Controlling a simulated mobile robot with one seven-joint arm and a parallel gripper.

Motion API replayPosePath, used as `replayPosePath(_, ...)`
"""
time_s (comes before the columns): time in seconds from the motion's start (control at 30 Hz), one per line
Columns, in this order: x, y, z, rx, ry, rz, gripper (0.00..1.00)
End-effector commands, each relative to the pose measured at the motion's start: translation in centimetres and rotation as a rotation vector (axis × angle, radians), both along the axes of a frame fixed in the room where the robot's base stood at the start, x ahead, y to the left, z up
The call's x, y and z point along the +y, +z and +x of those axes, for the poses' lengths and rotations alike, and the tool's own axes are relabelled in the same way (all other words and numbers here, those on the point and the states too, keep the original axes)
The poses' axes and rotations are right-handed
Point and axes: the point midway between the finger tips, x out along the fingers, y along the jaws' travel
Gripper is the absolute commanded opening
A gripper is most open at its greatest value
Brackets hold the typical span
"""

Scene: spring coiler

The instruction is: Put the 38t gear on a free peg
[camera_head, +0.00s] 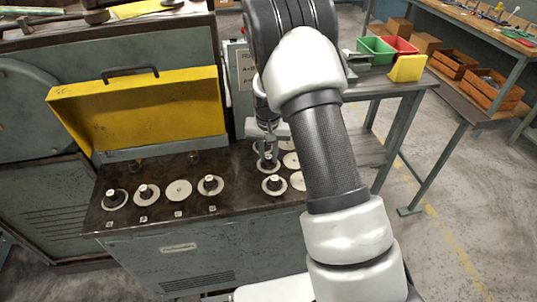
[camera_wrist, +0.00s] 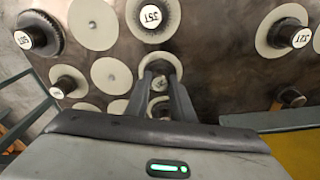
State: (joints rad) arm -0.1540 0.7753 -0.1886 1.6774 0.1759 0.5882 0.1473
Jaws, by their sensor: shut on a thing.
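My gripper (camera_head: 268,158) points down over the right part of the dark machine top in the head view. In the wrist view its two fingers (camera_wrist: 160,84) are shut on the hub of a gear. A pale disc rim (camera_wrist: 160,64) shows just beyond the fingers. The fingers hide most of the held part, and I cannot read its tooth label, so I cannot tell whether it is the 38t gear. I cannot tell how high it is above the surface. Plain pale discs without a hub (camera_wrist: 92,22) (camera_wrist: 112,75) lie close by, on the left in the wrist view.
Several gears with dark hubs stand around, among them a labelled gear (camera_wrist: 152,16), another labelled gear (camera_wrist: 284,32) and a dark-rimmed gear (camera_wrist: 40,34). A row of gears (camera_head: 147,193) lines the front. A yellow cover (camera_head: 140,110) stands behind. Green (camera_head: 376,50) and red bins (camera_head: 401,45) are farther back.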

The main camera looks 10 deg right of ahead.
Motion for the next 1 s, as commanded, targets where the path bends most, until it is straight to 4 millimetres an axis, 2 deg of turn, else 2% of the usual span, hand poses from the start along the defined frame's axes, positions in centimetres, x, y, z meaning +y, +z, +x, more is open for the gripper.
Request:
replayPosePath(0.13, 0.0, -0.2, 0.0, -0.001, 0.0, 0.0, 0.0)
replayPosePath(0.17, 0.0, -0.1, 0.0, -0.001, 0.0, 0.0, 0.25)
replayPosePath(0.27, 0.0, -0.1, 0.0, -0.001, 0.0, 0.0, 0.42)
replayPosePath(0.3, 0.0, -0.1, 0.0, -0.001, 0.0, 0.0, 0.43)
replayPosePath(0.53, 0.0, -0.2, 0.0, 0.001, 0.0, 0.0, 0.43)
replayPosePath(0.67, 0.0, 0.5, 0.0, -0.001, 0.0, 0.001, 0.43)
replayPosePath(0.77, 0.1, 1.9, -0.2, -0.002, 0.0, 0.0, 0.43)
replayPosePath(1.0, 0.3, 7.6, -0.7, -0.005, 0.001, 0.001, 0.43)
